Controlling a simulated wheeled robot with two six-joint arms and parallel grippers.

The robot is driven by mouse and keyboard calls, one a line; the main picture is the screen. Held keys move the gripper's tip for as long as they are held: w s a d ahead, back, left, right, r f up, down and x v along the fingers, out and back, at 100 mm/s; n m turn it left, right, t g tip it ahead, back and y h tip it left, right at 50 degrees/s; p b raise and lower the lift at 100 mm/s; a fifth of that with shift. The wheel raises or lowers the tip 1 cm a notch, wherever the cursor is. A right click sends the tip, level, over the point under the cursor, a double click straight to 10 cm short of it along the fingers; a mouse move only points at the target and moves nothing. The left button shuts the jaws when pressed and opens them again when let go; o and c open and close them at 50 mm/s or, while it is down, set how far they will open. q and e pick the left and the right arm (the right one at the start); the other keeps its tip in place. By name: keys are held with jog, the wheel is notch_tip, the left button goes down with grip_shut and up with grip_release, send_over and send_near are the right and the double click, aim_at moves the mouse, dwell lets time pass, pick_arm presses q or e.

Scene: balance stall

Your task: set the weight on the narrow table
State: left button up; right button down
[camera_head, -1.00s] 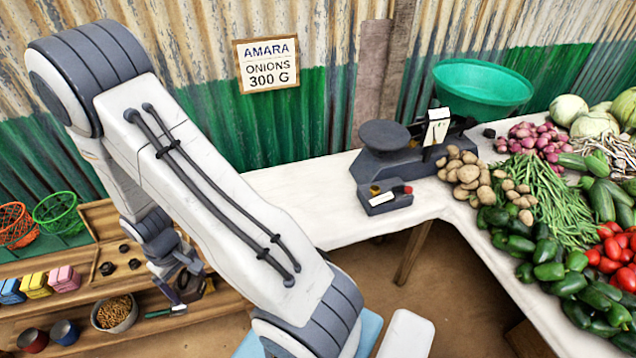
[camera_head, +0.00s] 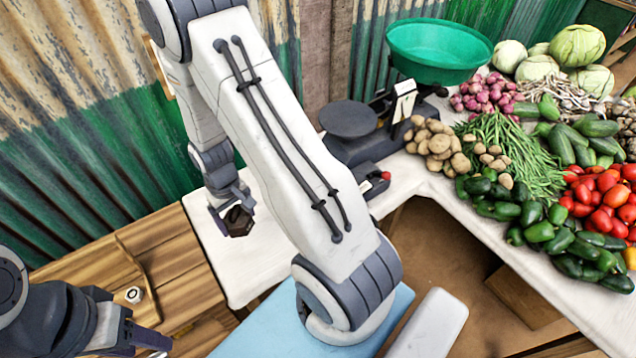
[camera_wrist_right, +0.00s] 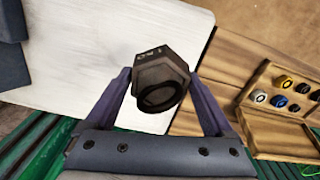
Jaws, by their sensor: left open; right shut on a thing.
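A dark hexagonal weight (camera_head: 238,221) is between the fingers of my right gripper (camera_head: 236,208), which is shut on it. The weight also shows in the right wrist view (camera_wrist_right: 160,82), held between both fingers. It is over the left end of the narrow white-topped table (camera_head: 250,270). The white top (camera_wrist_right: 80,60) lies behind it in the right wrist view; I cannot tell the gap between them. My left gripper (camera_head: 150,340) is low at the left, open, over the wooden table, partly cut off by the frame's lower edge.
A wooden table (camera_head: 185,265) adjoins at left; its tray (camera_wrist_right: 265,140) holds several weights in the wrist view. A dark scale (camera_head: 350,120) with a green bowl (camera_head: 438,50) stands further right. Potatoes (camera_head: 436,145) and other vegetables lie beyond. The white top's left end is clear.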

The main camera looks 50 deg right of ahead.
jog(key=s+d+f+m+b, duration=0.2)
jog(key=s+d+b, duration=0.1)
jog(key=d, duration=0.5)
jog(key=s+d+f+m+b, duration=0.1)
jog(key=s+d+m+b, duration=0.25)
jog(key=d, duration=0.45)
jog(key=s+d+f+m+b, duration=0.15)
jog(key=s+d+b, duration=0.25)
jog(key=d, duration=0.4)
jog(key=w+a+f, duration=0.2)
jog(key=a, duration=0.1)
jog(key=w+a+f, duration=0.5)
jog(key=a, duration=0.1)
jog(key=shift+w+f+p, duration=0.2)
jog(key=shift+w+p, duration=0.1)
jog(key=shift+p, duration=0.1)
notch_tip(320, 180, down, 4)
jog(key=shift+r, duration=0.15)
jog(key=shift+f, duration=0.25)
grip_release()
jog(key=shift+r, duration=0.25)
notch_tip(320, 180, up, 12)
